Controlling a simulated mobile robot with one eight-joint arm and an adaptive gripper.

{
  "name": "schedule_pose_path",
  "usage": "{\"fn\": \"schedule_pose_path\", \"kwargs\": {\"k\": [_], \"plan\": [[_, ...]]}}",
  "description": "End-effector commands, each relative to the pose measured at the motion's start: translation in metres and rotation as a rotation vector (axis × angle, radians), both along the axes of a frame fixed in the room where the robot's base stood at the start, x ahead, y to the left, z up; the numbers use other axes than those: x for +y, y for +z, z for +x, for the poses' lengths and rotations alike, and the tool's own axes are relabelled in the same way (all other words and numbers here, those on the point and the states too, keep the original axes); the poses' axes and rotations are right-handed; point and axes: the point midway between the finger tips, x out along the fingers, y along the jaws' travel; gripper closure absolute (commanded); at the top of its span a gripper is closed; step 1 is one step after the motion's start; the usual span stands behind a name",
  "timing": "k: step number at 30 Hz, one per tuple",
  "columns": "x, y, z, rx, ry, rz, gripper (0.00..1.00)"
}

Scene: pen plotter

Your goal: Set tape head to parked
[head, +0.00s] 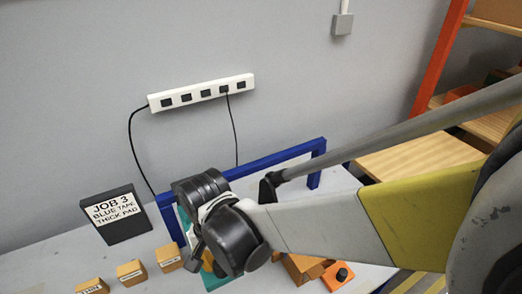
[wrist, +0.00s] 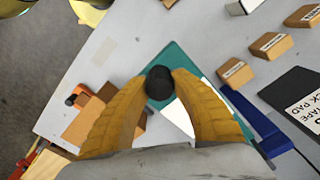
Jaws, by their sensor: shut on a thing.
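My gripper (wrist: 160,76) is shut on a black round-topped knob (wrist: 159,88), one ochre finger on each side of it. The knob stands over the teal plotter bed (wrist: 176,55); I cannot tell whether it belongs to the tape head. A white sheet (wrist: 178,117) lies on the bed. In the head view my black wrist hides the knob and most of the bed, and only a bit of a finger (head: 207,262) shows. The plotter's blue frame (head: 287,155) rises behind my wrist.
A dark sign (head: 115,213) reading "JOB 3 BLUE TAPE THICK PAD" stands left of the plotter. Several labelled wooden blocks (head: 131,272) are in front of it. An orange block with a black knob (head: 341,275) is at right. A power strip (head: 202,93) hangs on the wall.

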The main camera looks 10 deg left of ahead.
Motion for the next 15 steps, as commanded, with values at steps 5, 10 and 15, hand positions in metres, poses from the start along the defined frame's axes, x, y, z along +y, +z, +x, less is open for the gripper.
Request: {"fn": "schedule_pose_path", "kwargs": {"k": [5, 10, 15], "plan": [[0.0072, -0.0004, -0.0046, -0.001, 0.001, 0.001, 1.00], [0.0092, -0.0002, -0.0056, -0.001, 0.000, 0.002, 1.00], [0.0096, 0.0000, -0.0056, -0.001, 0.001, 0.004, 1.00]]}}
